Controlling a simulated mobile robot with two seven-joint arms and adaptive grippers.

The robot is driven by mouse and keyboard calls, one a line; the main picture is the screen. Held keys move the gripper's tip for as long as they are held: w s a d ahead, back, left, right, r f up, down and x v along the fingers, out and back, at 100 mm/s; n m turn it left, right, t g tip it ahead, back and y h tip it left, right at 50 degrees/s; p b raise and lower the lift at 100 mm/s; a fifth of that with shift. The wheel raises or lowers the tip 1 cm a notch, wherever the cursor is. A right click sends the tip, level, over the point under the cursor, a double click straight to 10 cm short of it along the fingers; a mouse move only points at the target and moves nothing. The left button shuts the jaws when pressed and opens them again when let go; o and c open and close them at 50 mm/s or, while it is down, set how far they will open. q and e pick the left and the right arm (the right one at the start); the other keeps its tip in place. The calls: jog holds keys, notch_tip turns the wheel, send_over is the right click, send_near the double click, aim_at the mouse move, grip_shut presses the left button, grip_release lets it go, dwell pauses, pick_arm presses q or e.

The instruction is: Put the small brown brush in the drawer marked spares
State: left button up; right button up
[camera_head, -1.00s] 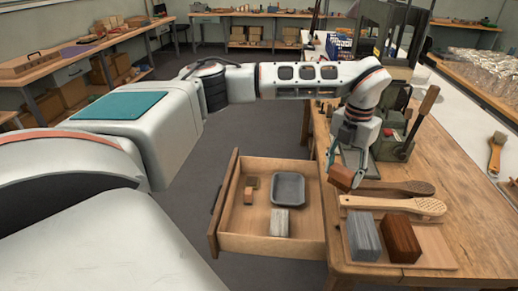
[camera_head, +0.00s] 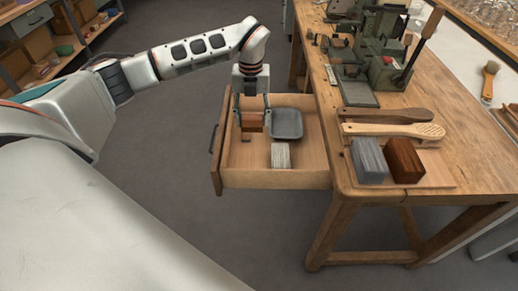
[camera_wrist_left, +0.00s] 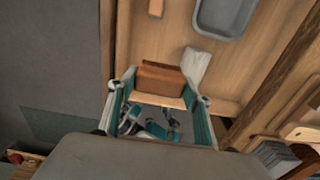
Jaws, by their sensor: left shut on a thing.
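My left gripper (camera_head: 253,108) is shut on a small brown block-shaped brush (camera_head: 252,122). It holds the brush over the left part of an open drawer (camera_head: 270,180). In the left wrist view the brush (camera_wrist_left: 160,78) sits between the fingers, with a paler side towards the palm. I cannot tell whether it touches the drawer floor. No marking on the drawer can be read. Inside the drawer are a grey tray (camera_head: 287,123) right of the brush, a whitish bristle block (camera_head: 281,155) nearer the front, and a small brown piece (camera_head: 246,137) partly hidden below the brush. My right gripper is not in view.
The wooden bench (camera_head: 385,205) stands right of the drawer. On it are a grey block (camera_head: 368,162), a red-brown block (camera_head: 406,160), two long-handled wooden brushes (camera_head: 393,130) and a green machine (camera_head: 380,70). The floor left of the drawer is clear.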

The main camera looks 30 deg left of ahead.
pick_arm(q)
notch_tip(320, 180, down, 11)
jog(key=shift+r+b, duration=0.1)
jog(key=shift+b, duration=0.8)
jog(key=shift+f, duration=0.35)
notch_tip(320, 180, down, 4)
jog(key=shift+f+b, duration=0.1)
jog(key=shift+b, duration=0.4)
jog(key=shift+r, duration=0.2)
jog(key=shift+f, duration=0.15)
jog(key=o, duration=1.1)
